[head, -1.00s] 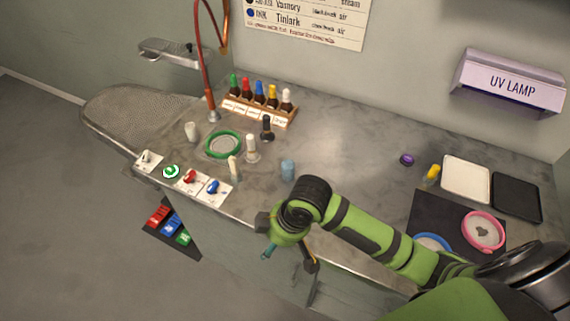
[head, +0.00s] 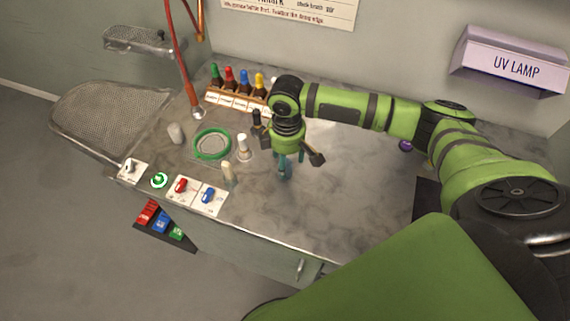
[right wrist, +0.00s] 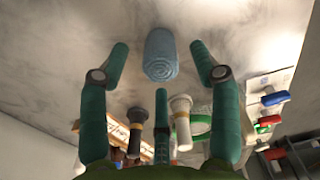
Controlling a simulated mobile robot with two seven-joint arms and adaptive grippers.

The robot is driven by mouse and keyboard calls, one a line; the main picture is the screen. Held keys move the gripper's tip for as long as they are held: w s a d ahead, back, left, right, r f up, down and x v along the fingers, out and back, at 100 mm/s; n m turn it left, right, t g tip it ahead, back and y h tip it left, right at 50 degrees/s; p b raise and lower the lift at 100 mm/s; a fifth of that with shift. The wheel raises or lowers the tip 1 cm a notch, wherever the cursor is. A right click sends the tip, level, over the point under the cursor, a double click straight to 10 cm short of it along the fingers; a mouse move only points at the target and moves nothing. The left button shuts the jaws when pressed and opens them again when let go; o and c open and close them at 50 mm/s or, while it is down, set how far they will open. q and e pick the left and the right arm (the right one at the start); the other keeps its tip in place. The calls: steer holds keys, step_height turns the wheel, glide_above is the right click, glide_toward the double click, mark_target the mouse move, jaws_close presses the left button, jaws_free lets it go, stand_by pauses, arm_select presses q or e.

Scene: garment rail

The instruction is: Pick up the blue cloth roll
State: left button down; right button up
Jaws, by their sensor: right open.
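The blue cloth roll (right wrist: 161,56) stands on the grey worktop. In the right wrist view its spiral end faces me, between and just past the fingertips of my right gripper (head: 289,160). My right gripper is open, pointing down over the worktop, with its teal fingers spread on either side of the roll. The fingers look apart from the roll, and nothing is held. In the head view the roll is mostly hidden by the fingers. My left gripper is not in view.
A rack (head: 236,101) of coloured-cap bottles is behind. Red and blue switches (head: 208,195) line the front edge.

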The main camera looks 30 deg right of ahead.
step_height(320, 180, down, 2)
steer(key=shift+f, duration=0.2)
steer(key=shift+w, duration=0.1)
steer(key=c, duration=0.9)
steer(key=shift+c, duration=0.2)
steer(key=shift+r, duration=0.1)
steer(key=shift+r, duration=0.55)
step_height(320, 180, up, 3)
steer(key=shift+f+b, duration=0.1)
steer(key=shift+b, duration=0.65)
steer(key=s+d+r+b, duration=0.1)
steer(key=s+r, duration=0.6)
steer(key=s, duration=0.4)
steer(key=shift+s+d+b, duration=0.3)
steer(key=shift+d+b, duration=0.05)
steer(key=shift+d, duration=0.05)
